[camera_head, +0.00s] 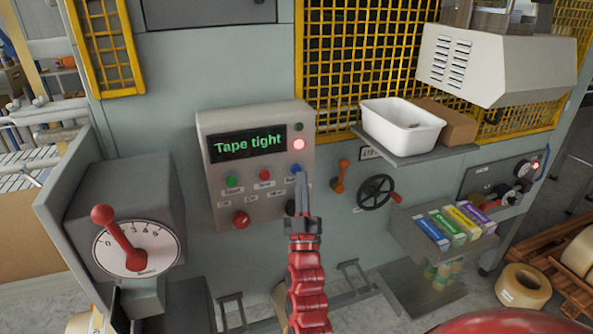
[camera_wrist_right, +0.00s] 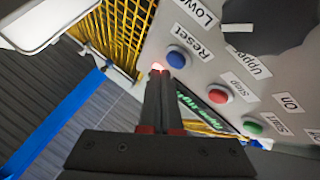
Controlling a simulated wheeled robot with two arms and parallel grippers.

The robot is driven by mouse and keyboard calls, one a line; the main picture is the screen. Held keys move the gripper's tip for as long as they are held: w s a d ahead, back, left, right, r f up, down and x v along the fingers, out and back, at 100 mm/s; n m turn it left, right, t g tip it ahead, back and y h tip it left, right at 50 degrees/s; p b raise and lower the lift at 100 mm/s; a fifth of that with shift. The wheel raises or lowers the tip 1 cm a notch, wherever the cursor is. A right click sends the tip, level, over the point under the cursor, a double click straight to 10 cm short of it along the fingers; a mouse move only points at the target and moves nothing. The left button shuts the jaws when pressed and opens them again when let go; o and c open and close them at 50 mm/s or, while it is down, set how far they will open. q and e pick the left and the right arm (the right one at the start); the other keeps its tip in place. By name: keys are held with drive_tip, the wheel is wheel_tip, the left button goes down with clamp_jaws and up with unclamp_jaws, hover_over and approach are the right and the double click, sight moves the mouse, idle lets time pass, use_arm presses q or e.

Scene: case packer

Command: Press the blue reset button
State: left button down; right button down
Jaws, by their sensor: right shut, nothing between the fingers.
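The blue reset button (camera_head: 295,169) is on the grey control panel (camera_head: 210,175), at the right end of a row of buttons. My right gripper (camera_head: 301,180) is shut and empty, with its tips just below and in front of the blue button in the head view. In the right wrist view the blue button (camera_wrist_right: 177,57) stands by the label "Reset", just beyond and right of the shut fingertips (camera_wrist_right: 160,75). I cannot tell whether the tips touch it. My left gripper is not in view.
A red button (camera_head: 265,174) and a green button (camera_head: 232,180) share the row. The panel screen (camera_head: 247,143) reads "Tape tight", with a lit red lamp (camera_head: 298,144) beside it. An orange lever (camera_head: 340,176) and black handwheel (camera_head: 375,192) are to the right.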

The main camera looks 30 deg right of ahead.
idle(0.6)
drive_tip(key=shift+w+d+b, duration=0.1)
drive_tip(key=shift+w+b, duration=0.25)
drive_tip(key=shift+w, duration=0.1)
drive_tip(key=shift+w+d+b, duration=0.1)
drive_tip(key=shift+w+b, duration=0.2)
drive_tip(key=shift+w, duration=0.05)
idle(0.6)
idle(0.3)
drive_tip(key=shift+s+a, duration=0.2)
drive_tip(key=shift+s, duration=0.65)
